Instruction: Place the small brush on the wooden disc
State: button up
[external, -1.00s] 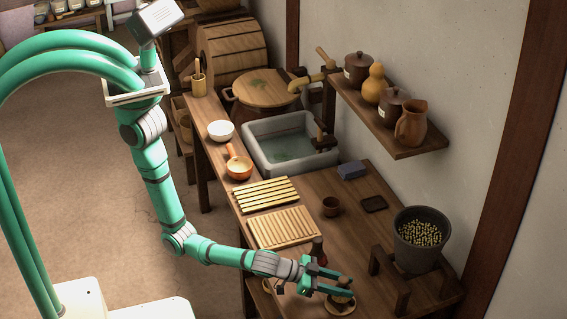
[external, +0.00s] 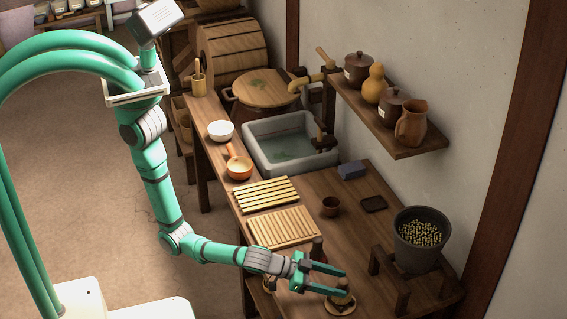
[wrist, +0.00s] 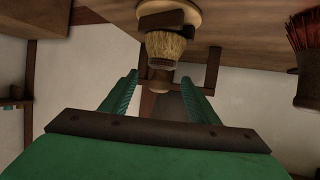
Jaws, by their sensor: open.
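The small brush (external: 342,296) has a dark lower body and tan bristles in its middle. It stands upright on the pale round wooden disc (external: 340,308) near the front right of the counter. The brush also shows in the wrist view (wrist: 166,46), appearing inverted beneath the disc (wrist: 184,6). My gripper (external: 346,283) is open and empty, with its fingers spread just above the brush. In the wrist view, the brush's top end lies between and beyond the fingertips (wrist: 160,78), with gaps on both sides.
A red-bristled brush (wrist: 305,32) stands to one side in the wrist view. The slatted boards (external: 284,229) lie behind my gripper. A dark wooden stand (external: 391,283) and a grey bucket of pale bits (external: 419,241) are to the right.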

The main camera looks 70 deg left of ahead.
jog(key=v, duration=0.9)
jog(key=shift+s+a, duration=0.15)
jog(key=shift+s, duration=0.1)
